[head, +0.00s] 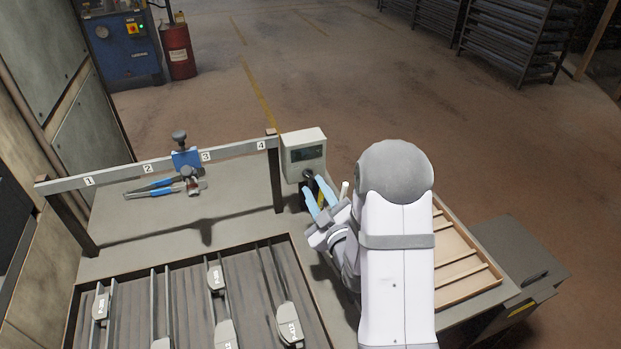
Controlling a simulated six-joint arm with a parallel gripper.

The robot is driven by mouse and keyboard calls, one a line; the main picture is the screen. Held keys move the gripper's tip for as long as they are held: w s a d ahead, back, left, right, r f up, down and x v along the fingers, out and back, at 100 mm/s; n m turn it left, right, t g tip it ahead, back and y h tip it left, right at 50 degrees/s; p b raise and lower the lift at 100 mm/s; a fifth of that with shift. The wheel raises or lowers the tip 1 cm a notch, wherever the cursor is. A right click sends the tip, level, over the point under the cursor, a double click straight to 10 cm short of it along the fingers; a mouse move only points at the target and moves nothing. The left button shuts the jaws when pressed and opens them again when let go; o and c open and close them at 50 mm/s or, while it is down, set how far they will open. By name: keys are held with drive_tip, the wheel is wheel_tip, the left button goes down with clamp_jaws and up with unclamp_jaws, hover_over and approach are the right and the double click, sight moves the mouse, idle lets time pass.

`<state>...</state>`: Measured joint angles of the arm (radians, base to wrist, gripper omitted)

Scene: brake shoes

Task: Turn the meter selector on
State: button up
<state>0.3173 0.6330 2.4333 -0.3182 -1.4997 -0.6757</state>
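The meter (303,155) is a pale grey-green box with a dark display, mounted at the right end of the rail by the number 4. Its selector (308,174) is a small dark knob on the lower front face. My gripper (314,184) is just below and in front of the knob. Its two light blue fingers are spread apart, with a gap between them and the tips close to the knob. I cannot tell whether they touch it. The selector's pointer is too small to read. My arm hides part of the bench to the right of the meter.
A numbered rail (225,152) crosses the bench, with a blue clamp device (186,159) and blue-handled pliers (152,190) to the left. A slotted tray (180,262) with several brake shoes is in front. A wooden rack (455,262) lies right of my arm.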

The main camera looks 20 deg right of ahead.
sight(308, 177)
drive_tip(key=shift+w+p, duration=0.55)
drive_tip(key=shift+w, duration=1.55)
drive_tip(key=shift+c, duration=0.4)
clamp_jaws()
